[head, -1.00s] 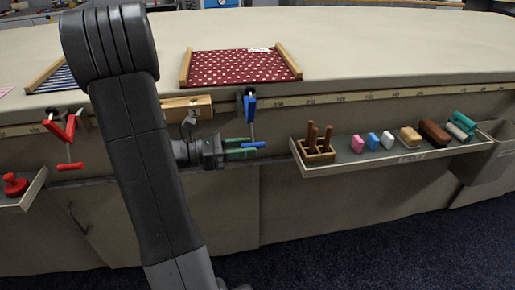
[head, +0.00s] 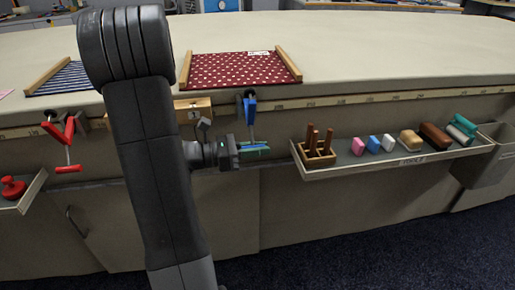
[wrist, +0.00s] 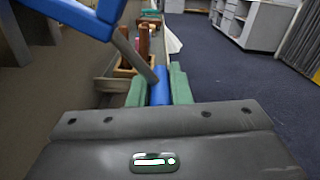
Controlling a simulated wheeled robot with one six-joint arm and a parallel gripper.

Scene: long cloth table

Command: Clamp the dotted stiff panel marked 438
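The dotted panel (head: 235,70) is dark red with white dots and lies on the table top near its front edge, with a wooden strip along each side. Its white label (head: 258,53) is too small to read. A blue clamp (head: 250,107) hangs at the table's front edge below the panel, its rod pointing down to a blue handle (wrist: 160,88). My gripper (head: 255,150) has green fingers, one on each side of that handle. In the wrist view the fingers look closed against it. The clamp's blue frame (wrist: 75,14) fills the upper left there.
A red clamp (head: 66,135) hangs further left, near a striped panel (head: 65,78). A shelf (head: 400,162) on the right holds a wooden block with pegs (head: 317,152) and several coloured blocks. A small tray with a red knob (head: 13,187) is at the far left.

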